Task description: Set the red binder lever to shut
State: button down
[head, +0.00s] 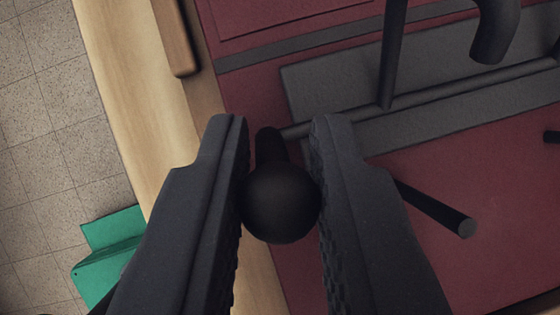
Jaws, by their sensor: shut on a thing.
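The red binder (460,185) lies open on a wooden surface, its dark red inside filling the right of the head view. A grey metal plate (340,85) with a dark rod and curved ring parts is fixed on it. The binder's lever is a short dark arm ending in a round black knob (281,203). My gripper (281,190) is shut on this knob, one finger on each side. The lever arm runs from the knob up toward the rod end. Its lower parts are hidden behind the knob and fingers.
A curved dark ring (495,30) and an upright post (392,50) rise at the upper right. A dark peg (440,212) sticks out right of my gripper. The light wooden edge (125,90) runs down the left. A teal object (108,255) is below it, over the tiled floor (45,130).

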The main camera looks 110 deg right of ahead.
aim_at(297, 255)
jog(key=y+b, duration=0.1)
jog(key=d+y+b, duration=0.1)
jog(key=shift+f+y, duration=0.4)
jog(key=y+b, duration=0.1)
jog(key=b, duration=0.1)
jog(key=d+f+y+b, duration=0.1)
jog(key=y+b, duration=0.1)
jog(key=b, duration=0.1)
jog(key=shift+s+m+t+y, duration=0.1)
jog(key=shift+m+t+y, duration=0.2)
jog(key=shift+t, duration=0.1)
jog(key=shift+d+f+y+b, duration=0.1)
jog(key=shift+d+y+b, duration=0.05)
jog(key=shift+y+b, duration=0.45)
jog(key=c, duration=1.4)
grip_release()
jog(key=shift+d, duration=0.1)
jog(key=p+v, duration=0.2)
jog(key=v, duration=1.1)
jog(key=shift+s+d, duration=0.15)
jog(key=shift+d, duration=0.2)
